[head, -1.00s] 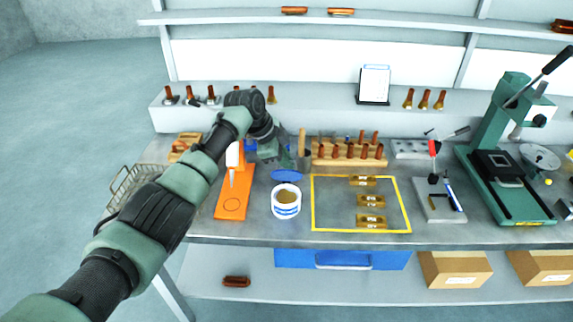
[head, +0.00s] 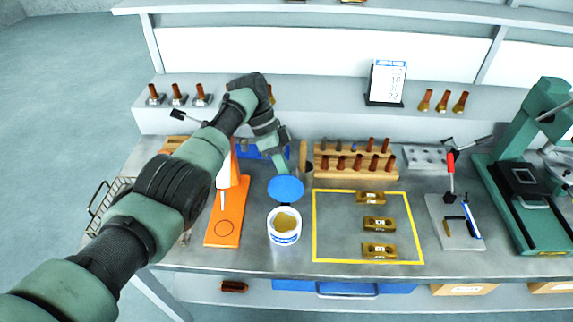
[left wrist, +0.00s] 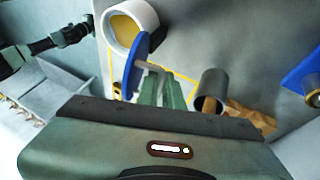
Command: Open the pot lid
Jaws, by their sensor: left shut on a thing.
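The white pot (head: 284,232) stands upright on the bench with its top open and tan contents showing. It also shows in the left wrist view (left wrist: 148,18). The round blue lid (head: 286,189) is off the pot, tilted, just behind its rim. In the left wrist view the lid (left wrist: 133,66) is seen nearly edge-on beside the pot. My left gripper (left wrist: 150,72) is shut on the lid's light handle. In the head view the gripper (head: 280,170) is behind the lid, its fingertips partly hidden. A dark arm end (left wrist: 72,34) in the left wrist view may be my right one; its jaws are unclear.
An orange fixture (head: 225,230) stands left of the pot. A grey cup with a wooden handle (head: 304,160) stands close right of the gripper. A yellow outlined area (head: 340,225) with brass blocks lies to the right. A wooden rack (head: 340,168) is behind it. Bare bench lies before the pot.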

